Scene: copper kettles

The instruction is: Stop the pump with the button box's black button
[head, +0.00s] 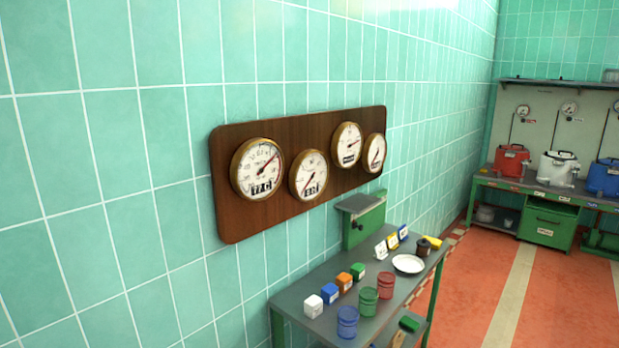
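I cannot pick out a button box with a black button for certain in the head view. A green box (364,222) with a grey top and a small dark knob stands at the back of the grey table, by the wall. I cannot tell whether that knob is a button. No pump is clearly recognisable. Neither of my grippers is in view.
A wooden board (290,213) with several round gauges hangs on the tiled wall. The grey table (330,288) holds small coloured cubes, blue, green and red cups, and a white plate (408,264). A green bench (550,194) with red, white and blue vessels stands at far right. The orange floor (470,280) between is clear.

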